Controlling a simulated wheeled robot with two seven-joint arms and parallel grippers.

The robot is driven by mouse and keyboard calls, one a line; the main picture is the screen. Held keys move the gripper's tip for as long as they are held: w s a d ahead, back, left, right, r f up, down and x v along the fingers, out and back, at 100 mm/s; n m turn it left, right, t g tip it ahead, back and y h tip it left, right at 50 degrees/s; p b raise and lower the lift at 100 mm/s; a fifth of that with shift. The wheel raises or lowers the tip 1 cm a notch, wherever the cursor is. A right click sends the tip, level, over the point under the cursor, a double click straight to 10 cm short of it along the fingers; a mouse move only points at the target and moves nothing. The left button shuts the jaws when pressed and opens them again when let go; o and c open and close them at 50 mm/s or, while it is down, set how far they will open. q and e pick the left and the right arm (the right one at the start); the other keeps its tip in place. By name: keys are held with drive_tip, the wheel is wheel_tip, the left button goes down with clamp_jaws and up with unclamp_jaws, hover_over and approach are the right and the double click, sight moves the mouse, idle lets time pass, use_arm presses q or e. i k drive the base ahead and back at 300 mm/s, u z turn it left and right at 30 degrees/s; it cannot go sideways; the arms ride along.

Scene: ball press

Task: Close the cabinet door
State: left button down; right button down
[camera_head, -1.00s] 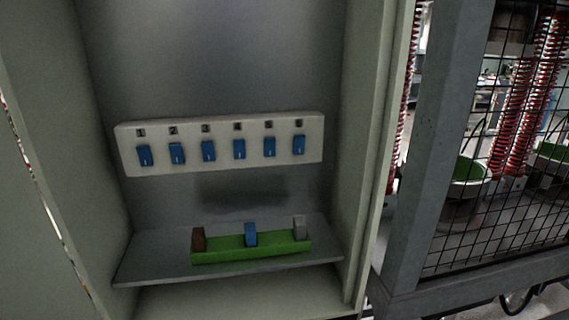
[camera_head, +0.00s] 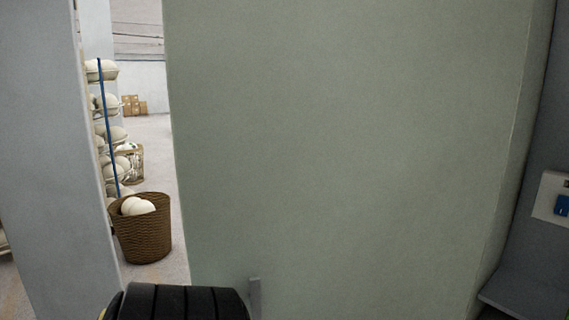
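The cabinet door (camera_head: 340,150), a broad plain grey-green panel, fills the middle of the head view. It stands open beside the cabinet. At the right edge, part of the cabinet's grey interior shows, with the end of the white switch panel (camera_head: 546,200), a blue switch (camera_head: 562,205) and a grey shelf (camera_head: 530,296). Neither gripper can be made out. A dark ribbed part at the bottom edge, in front of the door's lower left, may be mine. A small grey upright piece (camera_head: 255,297) is beside it; I cannot tell what it is.
A grey post (camera_head: 55,160) stands at the left. Between it and the door, a gap shows a floor (camera_head: 155,160), a wicker basket (camera_head: 143,235) with white balls, a rack of white balls (camera_head: 108,135) and brown boxes (camera_head: 133,106) farther back.

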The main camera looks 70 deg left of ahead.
sight(347, 158)
drive_tip(key=k, duration=0.4)
drive_tip(key=z, duration=1.8)
drive_tip(key=k, duration=2.3)
drive_tip(key=u, duration=1.35)
drive_tip(key=i, duration=1)
